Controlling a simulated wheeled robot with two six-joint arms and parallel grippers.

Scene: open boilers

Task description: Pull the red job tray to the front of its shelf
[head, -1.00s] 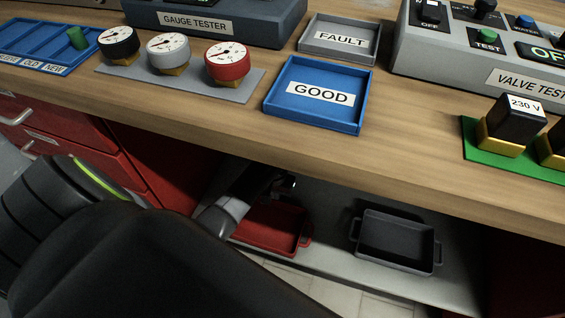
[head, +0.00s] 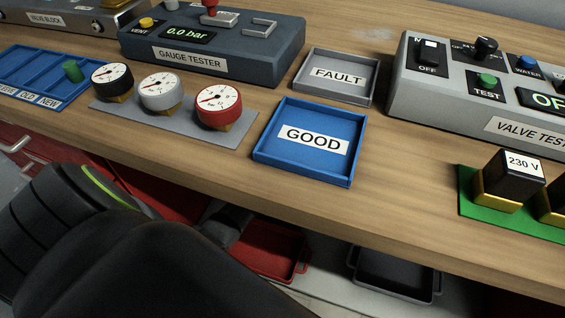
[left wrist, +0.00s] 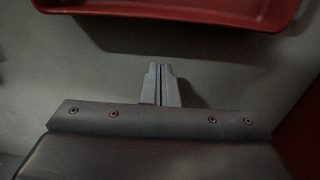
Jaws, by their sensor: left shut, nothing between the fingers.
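The red job tray (head: 268,252) lies on the shelf under the bench, partly hidden by my left arm and the bench edge in the head view. Its underside edge and wall also show at the top of the left wrist view (left wrist: 170,12). My left gripper (left wrist: 160,70) is shut and empty, with a visible gap between its fingertips and the tray. In the head view its fingers are hidden behind the arm and the bench. My right gripper is in neither view.
A dark grey tray (head: 395,275) lies on the same shelf, right of the red one. The wooden bench top (head: 400,195) overhangs the shelf. On it stand a blue GOOD tray (head: 318,163), a grey FAULT tray (head: 338,90), gauges and testers. Red drawers (head: 30,150) are at left.

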